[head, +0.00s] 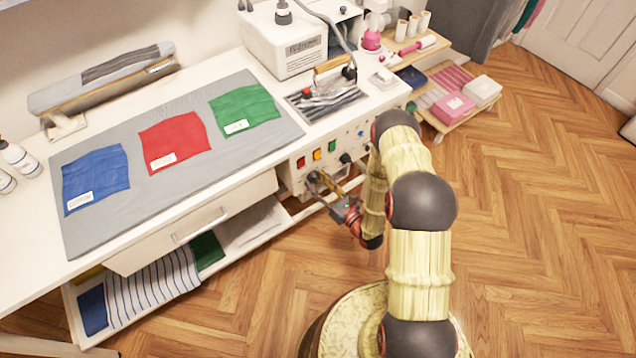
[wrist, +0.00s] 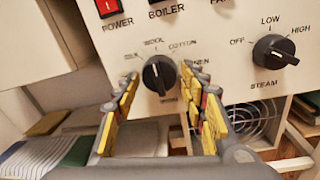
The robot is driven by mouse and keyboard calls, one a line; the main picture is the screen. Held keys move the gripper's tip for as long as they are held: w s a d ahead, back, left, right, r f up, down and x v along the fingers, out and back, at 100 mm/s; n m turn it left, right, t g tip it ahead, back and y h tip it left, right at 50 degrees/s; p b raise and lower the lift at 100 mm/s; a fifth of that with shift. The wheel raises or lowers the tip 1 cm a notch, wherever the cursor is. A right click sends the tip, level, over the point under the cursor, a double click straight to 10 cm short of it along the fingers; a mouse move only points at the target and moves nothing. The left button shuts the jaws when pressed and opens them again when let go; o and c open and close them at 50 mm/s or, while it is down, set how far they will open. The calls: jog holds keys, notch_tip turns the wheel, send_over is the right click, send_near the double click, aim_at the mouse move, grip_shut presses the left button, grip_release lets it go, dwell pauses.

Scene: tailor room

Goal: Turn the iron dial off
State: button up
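The iron dial (wrist: 159,75) is a black round knob on the white panel, with fabric names such as silk, wool and cotton around it. Its pale pointer mark points roughly up, near wool and cotton; the label below it is too blurred to read. My gripper (wrist: 160,86) is open, with one yellow-padded finger to each side of the dial and visible gaps between. I cannot tell whether the fingertips reach past the knob's face. In the head view my gripper (head: 328,184) is at the panel's lower left, partly covering the dial.
The steam dial (wrist: 274,51) sits close to the right of my gripper. A red power switch (wrist: 107,7) is above left. A round vent grille (wrist: 248,122) is below right. The iron (head: 333,77) rests on the table above the panel. A drawer (head: 190,226) is to the left.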

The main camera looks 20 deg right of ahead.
jog(key=c, duration=0.8)
jog(key=shift+n, duration=0.4)
jog(key=n, duration=0.5)
jog(key=n+h, duration=0.1)
jog(key=n, duration=1)
jog(key=shift+d+r+b, duration=0.1)
jog(key=shift+r+b, duration=0.15)
jog(key=shift+b, duration=0.05)
jog(key=shift+n, duration=0.3)
jog(key=o, duration=1.1)
